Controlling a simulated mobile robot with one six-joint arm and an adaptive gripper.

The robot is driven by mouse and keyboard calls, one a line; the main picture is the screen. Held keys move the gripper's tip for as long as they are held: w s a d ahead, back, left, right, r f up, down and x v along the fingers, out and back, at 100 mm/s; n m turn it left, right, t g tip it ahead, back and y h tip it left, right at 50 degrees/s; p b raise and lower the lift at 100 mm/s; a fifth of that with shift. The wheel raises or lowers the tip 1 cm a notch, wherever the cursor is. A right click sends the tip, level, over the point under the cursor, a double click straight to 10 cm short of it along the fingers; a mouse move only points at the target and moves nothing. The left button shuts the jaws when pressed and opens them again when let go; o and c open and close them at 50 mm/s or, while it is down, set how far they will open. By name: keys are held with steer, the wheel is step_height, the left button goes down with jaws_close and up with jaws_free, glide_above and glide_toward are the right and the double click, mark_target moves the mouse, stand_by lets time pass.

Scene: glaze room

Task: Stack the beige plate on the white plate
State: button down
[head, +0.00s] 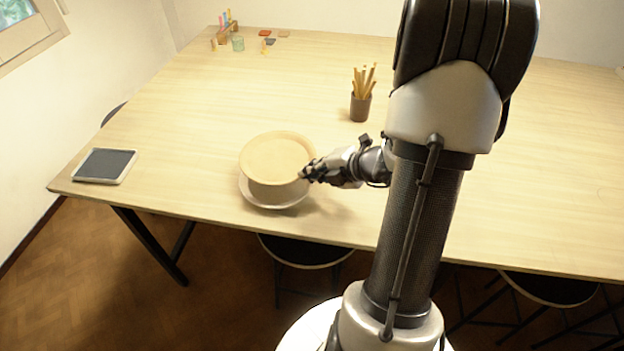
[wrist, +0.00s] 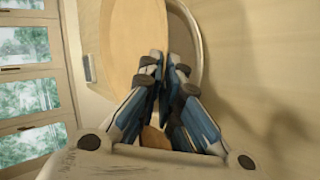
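The beige plate (head: 278,154) is round and looks level in the head view. It is above the white plate (head: 274,203), which lies on the table near its front edge. A gap seems to show between the two plates. The beige plate hides most of the white plate; its near rim shows. My gripper (head: 305,174) is shut on the right rim of the beige plate. In the wrist view, my fingertips (wrist: 165,60) pinch the edge of the beige plate (wrist: 131,45), and the rim of the white plate (wrist: 195,32) curves behind it.
A tablet (head: 105,166) lies at the table's left edge. A dark cup of pencils (head: 361,104) stands behind my gripper. A glass (head: 238,43) and small items are at the far left. Stools (head: 305,251) stand under the front edge. The table's middle is mostly clear.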

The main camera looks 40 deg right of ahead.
steer(key=shift+f, duration=0.9)
steer(key=shift+f+b, duration=0.5)
steer(key=shift+f, duration=0.1)
steer(key=c, duration=1.8)
jaws_free()
steer(key=shift+r, duration=0.2)
steer(key=p+v, duration=0.5)
steer(key=v, duration=0.7)
steer(key=shift+r+p, duration=0.3)
steer(key=shift+r, duration=0.05)
